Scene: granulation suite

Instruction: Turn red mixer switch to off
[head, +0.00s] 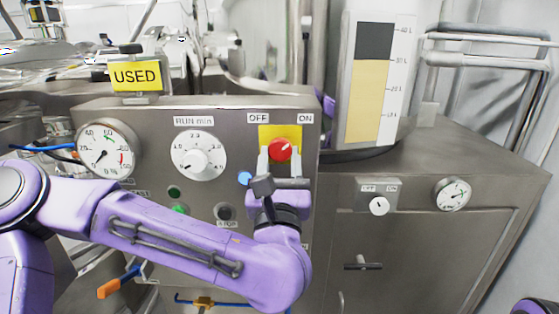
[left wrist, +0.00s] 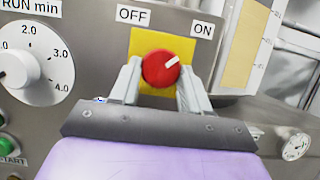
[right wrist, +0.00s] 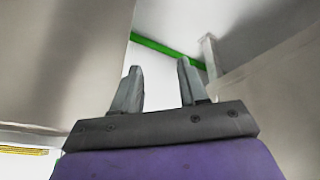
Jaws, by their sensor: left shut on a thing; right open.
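The red mixer switch (head: 279,149) is a round knob on a yellow plate (head: 292,132) on the steel control panel. The OFF label (head: 258,118) is at its upper left and the ON label (head: 305,118) at its upper right. In the left wrist view, the white mark on the red switch (left wrist: 160,69) points up and right, toward ON. My left gripper (head: 280,156) is shut on the switch, one finger on each side. In the right wrist view, my right gripper (right wrist: 160,84) is open with nothing between its fingers.
Left of the switch are the RUN min dial (head: 199,156), a pressure gauge (head: 106,149) and a blue button (head: 245,178). A yellow USED tag (head: 135,76) stands above the panel. A lower cabinet with a white knob (head: 379,206) and small gauge (head: 452,194) is at the right.

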